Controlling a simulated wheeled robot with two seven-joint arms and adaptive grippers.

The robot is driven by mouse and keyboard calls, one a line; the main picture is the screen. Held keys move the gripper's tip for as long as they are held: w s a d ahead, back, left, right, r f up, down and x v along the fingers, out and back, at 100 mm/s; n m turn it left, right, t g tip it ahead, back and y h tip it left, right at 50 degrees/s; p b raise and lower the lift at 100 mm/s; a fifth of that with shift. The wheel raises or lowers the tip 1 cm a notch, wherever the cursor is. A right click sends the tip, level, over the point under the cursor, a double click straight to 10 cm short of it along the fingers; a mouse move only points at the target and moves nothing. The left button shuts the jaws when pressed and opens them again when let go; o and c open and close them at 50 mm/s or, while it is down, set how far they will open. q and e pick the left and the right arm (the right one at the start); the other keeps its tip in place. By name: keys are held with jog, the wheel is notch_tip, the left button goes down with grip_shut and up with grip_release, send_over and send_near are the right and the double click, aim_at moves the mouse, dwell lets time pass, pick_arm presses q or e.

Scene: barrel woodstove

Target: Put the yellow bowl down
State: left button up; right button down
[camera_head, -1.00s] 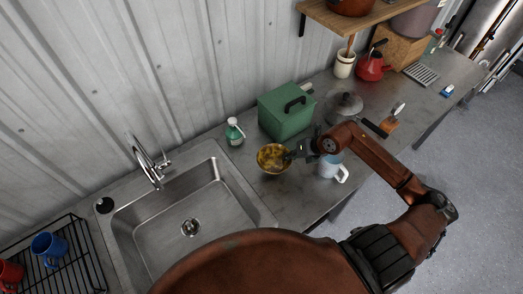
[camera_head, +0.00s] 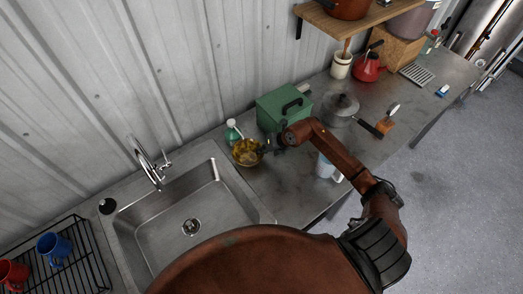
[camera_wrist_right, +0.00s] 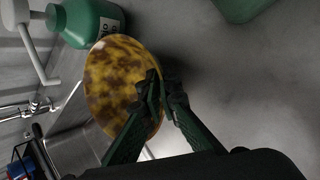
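The yellow bowl (camera_head: 246,153) has a mottled yellow-brown surface and is at the sink's right rim, close to the green soap bottle (camera_head: 233,131). My right gripper (camera_head: 270,148) is at the bowl's right side. In the right wrist view the fingers (camera_wrist_right: 160,95) are closed together at the edge of the bowl (camera_wrist_right: 112,82), which looks tilted. I cannot tell whether the bowl touches the counter. My left gripper is not in view.
A green box (camera_head: 284,108) stands behind my right arm. A pale mug (camera_head: 326,166) is partly hidden by the arm. A grey pot (camera_head: 341,106) is farther right. The sink (camera_head: 190,205) is to the left. The counter (camera_head: 280,190) in front of the bowl is clear.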

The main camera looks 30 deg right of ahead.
jog(key=c, duration=2.2)
grip_release()
jog(key=shift+o, duration=0.2)
jog(key=v, duration=1.2)
jog(key=shift+b, duration=0.45)
